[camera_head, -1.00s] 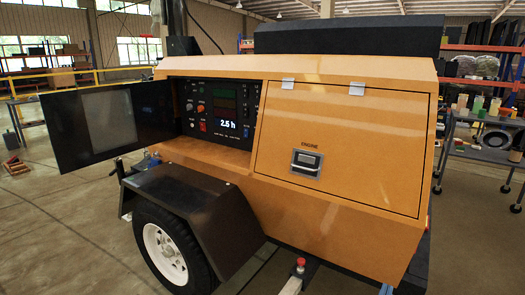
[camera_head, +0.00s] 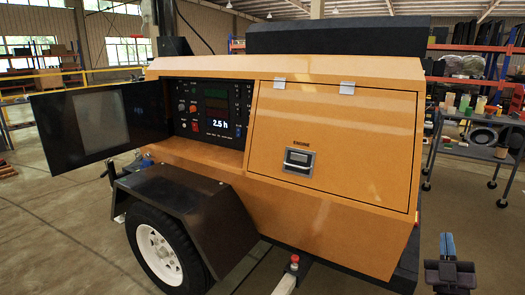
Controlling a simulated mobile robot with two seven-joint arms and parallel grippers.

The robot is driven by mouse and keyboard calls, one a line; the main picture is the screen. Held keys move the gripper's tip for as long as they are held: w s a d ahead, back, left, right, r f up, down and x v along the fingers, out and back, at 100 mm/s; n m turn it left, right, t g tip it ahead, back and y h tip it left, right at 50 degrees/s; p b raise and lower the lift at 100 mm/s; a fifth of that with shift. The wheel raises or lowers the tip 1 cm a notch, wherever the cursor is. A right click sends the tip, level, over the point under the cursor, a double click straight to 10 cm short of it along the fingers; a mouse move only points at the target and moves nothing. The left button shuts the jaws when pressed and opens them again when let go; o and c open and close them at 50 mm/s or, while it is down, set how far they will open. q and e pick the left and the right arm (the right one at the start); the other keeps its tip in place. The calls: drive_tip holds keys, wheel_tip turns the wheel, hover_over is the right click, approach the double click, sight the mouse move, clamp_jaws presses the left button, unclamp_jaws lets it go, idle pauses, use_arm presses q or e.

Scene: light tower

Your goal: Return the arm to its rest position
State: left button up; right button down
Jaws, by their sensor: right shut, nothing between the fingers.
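My right gripper (camera_head: 447,248) shows at the bottom right of the head view, its fingers together and empty. It is to the right of the orange light tower (camera_head: 340,222) and looks apart from it. The left gripper is out of view. The tower's black control panel (camera_head: 209,112) shows a display reading "2.5 h". Its panel door (camera_head: 103,120) stands open to the left. The engine cover (camera_head: 333,135) with its latch (camera_head: 299,160) is closed.
A black wheel (camera_head: 160,250) under a dark fender (camera_head: 185,195) is at the lower left. A red-tipped post (camera_head: 294,262) stands at the bottom middle. A cart (camera_head: 470,153) with several small items is at the right. The floor (camera_head: 490,235) between it and the tower is open.

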drive_tip(key=s+a+f+n+g+y, duration=0.25)
drive_tip(key=s+f+g, duration=0.35)
drive_tip(key=s, duration=0.4)
drive_tip(key=s+a+f+n+g+y, duration=0.1)
drive_tip(key=s+a+f+g+y, duration=0.25)
drive_tip(key=s+f, duration=0.55)
drive_tip(key=s+a+f+n+g+y, duration=0.2)
drive_tip(key=s+a+f+g+y, duration=0.15)
drive_tip(key=s+f, duration=0.5)
drive_tip(key=s+a+m+g+h, duration=0.15)
drive_tip(key=s+g, duration=0.25)
drive_tip(key=s, duration=0.8)
drive_tip(key=shift+a+f+m+t, duration=0.5)
drive_tip(key=shift+a+m, duration=2)
drive_tip(key=shift+a, duration=0.25)
use_arm(q)
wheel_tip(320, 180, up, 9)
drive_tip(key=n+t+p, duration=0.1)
drive_tip(key=p, duration=1.1)
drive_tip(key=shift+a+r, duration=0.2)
use_arm(e)
wheel_tip(320, 180, up, 10)
drive_tip(key=w+m+t+h, duration=0.1)
drive_tip(key=shift+f, duration=0.15)
